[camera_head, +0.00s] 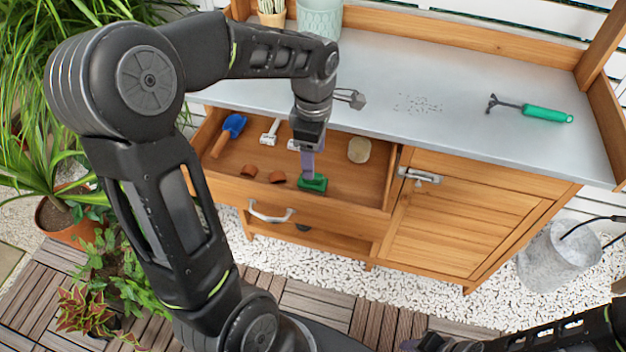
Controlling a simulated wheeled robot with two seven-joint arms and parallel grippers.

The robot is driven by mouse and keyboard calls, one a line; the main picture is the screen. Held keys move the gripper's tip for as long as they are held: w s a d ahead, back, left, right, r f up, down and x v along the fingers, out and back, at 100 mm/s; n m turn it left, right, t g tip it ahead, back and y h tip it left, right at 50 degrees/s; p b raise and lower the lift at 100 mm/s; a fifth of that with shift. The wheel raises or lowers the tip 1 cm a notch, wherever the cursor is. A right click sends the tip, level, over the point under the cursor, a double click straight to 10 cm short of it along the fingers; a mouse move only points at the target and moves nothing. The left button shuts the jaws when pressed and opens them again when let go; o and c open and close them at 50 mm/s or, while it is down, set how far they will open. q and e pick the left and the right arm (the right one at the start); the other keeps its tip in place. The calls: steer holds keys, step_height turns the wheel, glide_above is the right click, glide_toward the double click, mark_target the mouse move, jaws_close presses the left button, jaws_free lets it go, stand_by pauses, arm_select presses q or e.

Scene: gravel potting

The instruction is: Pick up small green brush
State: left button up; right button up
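The small green brush (313,184) lies in the open drawer (240,184) of the wooden bench, near the drawer's front wall. My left gripper (309,172) points down into the drawer right above the brush, and its fingertips overlap the brush in this view. I cannot tell whether the fingers touch it or how far apart they are. My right arm comes in low at the bottom right. Its gripper end (425,343) is cut by the bottom edge, and its fingers are unclear.
The drawer also holds a blue-headed tool (233,126), a white tool (271,131), small terracotta pots (277,177) and a round beige item (359,150). A green-handled hand rake (545,113) and scattered gravel (418,104) lie on the grey benchtop (455,130).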

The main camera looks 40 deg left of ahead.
mark_target(313, 182)
arm_select(q)
steer(key=shift+f, duration=0.8)
steer(key=shift+s+f, duration=0.2)
steer(key=shift+f, duration=2.4)
jaws_close()
